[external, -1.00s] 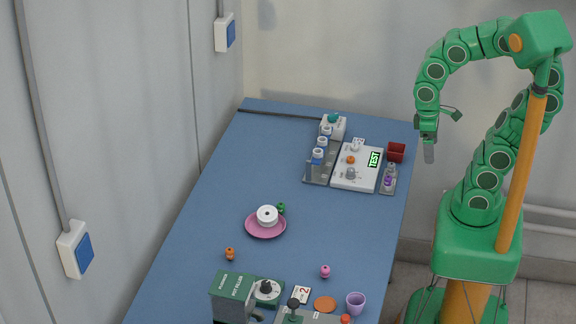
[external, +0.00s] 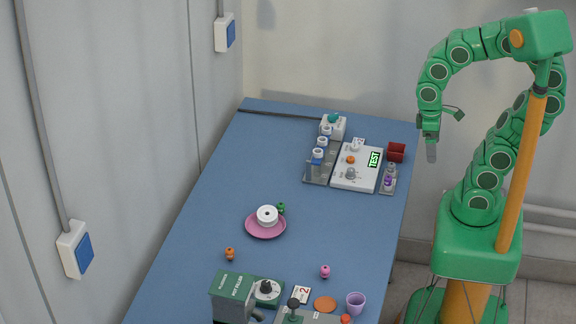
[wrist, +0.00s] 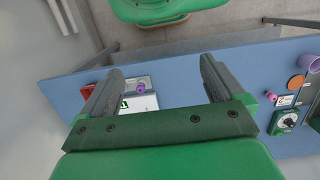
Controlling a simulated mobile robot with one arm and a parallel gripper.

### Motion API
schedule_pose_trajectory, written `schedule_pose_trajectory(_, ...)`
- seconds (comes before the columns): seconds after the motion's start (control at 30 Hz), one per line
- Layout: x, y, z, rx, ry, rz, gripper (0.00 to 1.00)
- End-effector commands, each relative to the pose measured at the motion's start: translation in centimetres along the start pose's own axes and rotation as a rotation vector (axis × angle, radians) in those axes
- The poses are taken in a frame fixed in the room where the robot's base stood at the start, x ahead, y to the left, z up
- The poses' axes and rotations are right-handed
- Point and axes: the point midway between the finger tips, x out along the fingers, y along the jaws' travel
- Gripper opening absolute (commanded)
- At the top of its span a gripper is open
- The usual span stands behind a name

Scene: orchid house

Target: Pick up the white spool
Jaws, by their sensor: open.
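The white spool (external: 267,215) sits on a pink saucer (external: 264,232) near the middle of the blue table in the external view. A small green object (external: 281,208) is close behind it. My gripper (external: 431,152) hangs to the right of the table's right edge, well away from the spool. In the wrist view my gripper (wrist: 160,75) shows its two fingers wide apart with nothing between them. The spool does not show in the wrist view.
On the blue table (external: 215,190), a white panel (external: 343,180), vial rack (external: 316,174) and red box (external: 396,152) stand at the back right. A pot filler (external: 232,292), dial (external: 267,291) and purple cup (external: 356,302) stand in front. The table left of the rack is clear.

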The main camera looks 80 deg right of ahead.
Motion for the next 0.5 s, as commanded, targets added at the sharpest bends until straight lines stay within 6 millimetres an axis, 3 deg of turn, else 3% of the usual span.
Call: schedule_pose_trajectory(0.5, 0.06, -0.42, -0.26, 0.011, -0.004, -0.018, 0.97)
